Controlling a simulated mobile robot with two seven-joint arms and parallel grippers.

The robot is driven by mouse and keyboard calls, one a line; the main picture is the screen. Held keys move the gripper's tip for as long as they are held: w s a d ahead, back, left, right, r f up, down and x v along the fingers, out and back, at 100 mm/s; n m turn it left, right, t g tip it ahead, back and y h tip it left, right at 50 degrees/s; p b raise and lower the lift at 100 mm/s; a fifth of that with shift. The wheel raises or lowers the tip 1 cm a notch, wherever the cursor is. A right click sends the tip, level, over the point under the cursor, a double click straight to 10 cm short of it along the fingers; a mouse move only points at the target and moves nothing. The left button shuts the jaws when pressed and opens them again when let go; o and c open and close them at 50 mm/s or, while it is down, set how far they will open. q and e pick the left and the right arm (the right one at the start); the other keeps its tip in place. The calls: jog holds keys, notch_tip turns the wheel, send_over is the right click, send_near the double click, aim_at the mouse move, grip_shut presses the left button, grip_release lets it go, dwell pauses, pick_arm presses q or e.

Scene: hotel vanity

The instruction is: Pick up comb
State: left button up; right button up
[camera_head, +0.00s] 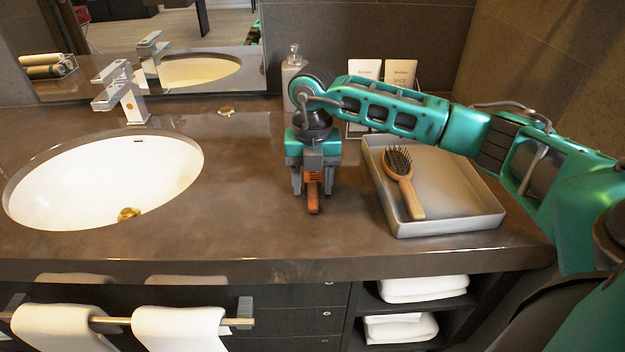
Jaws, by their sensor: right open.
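A narrow wooden comb (313,203) lies on the dark vanity top, between the sink and the tray. My right gripper (313,187) points down over it, with its open fingers on either side of the comb. The gripper hides the comb's far part, and I cannot tell whether the fingers touch it. My left gripper is out of view.
A grey tray (455,212) holding a wooden hairbrush (404,183) stands right of the gripper. A white sink (85,185) with a faucet (122,92) is at the left. A dispenser (293,72) and cards (401,73) stand behind my right arm. The counter left of the comb is clear.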

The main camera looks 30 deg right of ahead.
grip_shut()
dwell(0.4)
jog(key=shift+r, duration=0.1)
